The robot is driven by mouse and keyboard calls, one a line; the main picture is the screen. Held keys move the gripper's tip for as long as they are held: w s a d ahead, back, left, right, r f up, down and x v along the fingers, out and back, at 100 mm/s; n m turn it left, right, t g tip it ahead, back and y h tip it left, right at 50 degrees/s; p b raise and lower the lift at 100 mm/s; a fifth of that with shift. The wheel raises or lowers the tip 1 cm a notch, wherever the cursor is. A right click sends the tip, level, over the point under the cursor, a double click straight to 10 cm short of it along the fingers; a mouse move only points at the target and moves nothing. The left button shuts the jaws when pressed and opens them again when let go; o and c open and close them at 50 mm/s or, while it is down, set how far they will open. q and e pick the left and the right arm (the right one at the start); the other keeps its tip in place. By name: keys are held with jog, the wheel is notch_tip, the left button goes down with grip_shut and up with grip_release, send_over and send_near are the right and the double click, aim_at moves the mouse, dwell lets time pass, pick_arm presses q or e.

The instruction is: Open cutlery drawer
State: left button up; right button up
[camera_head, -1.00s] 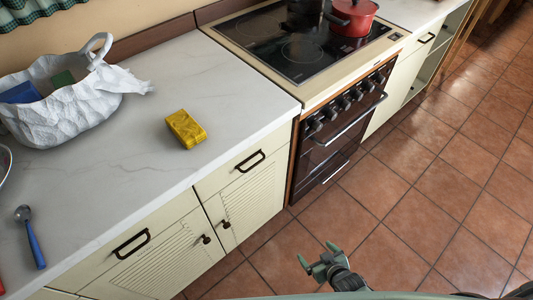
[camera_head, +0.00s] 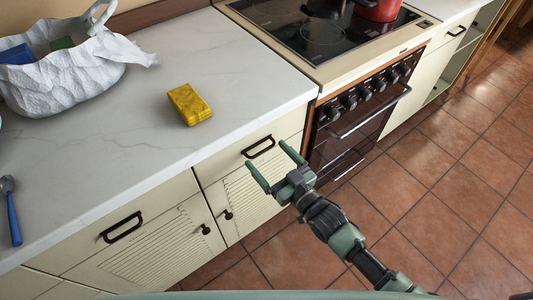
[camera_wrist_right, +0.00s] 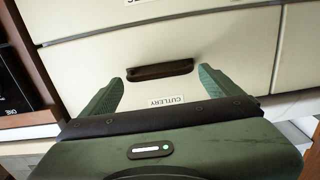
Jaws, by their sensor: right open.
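The cutlery drawer (camera_head: 222,167) is the cream drawer just left of the oven; its front looks flush with the cabinet, shut. Its dark bar handle (camera_head: 259,147) also shows in the right wrist view (camera_wrist_right: 160,70), with a white label reading CUTLERY (camera_wrist_right: 166,101) by it. My right gripper (camera_head: 271,155) is open and empty in front of this drawer. In the right wrist view its two green fingers lie to either side of the handle. Whether they touch the drawer front I cannot tell. My left gripper is not in view.
Another drawer with a dark handle (camera_head: 122,227) is at the left. Louvred doors (camera_head: 155,248) are below. The counter (camera_head: 150,110) holds a yellow block (camera_head: 189,104), a white bag (camera_head: 65,78) and a blue-handled spoon (camera_head: 13,215). The oven (camera_head: 350,130) is at the right. Tiled floor (camera_head: 440,200) is clear.

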jog(key=shift+x, duration=0.8)
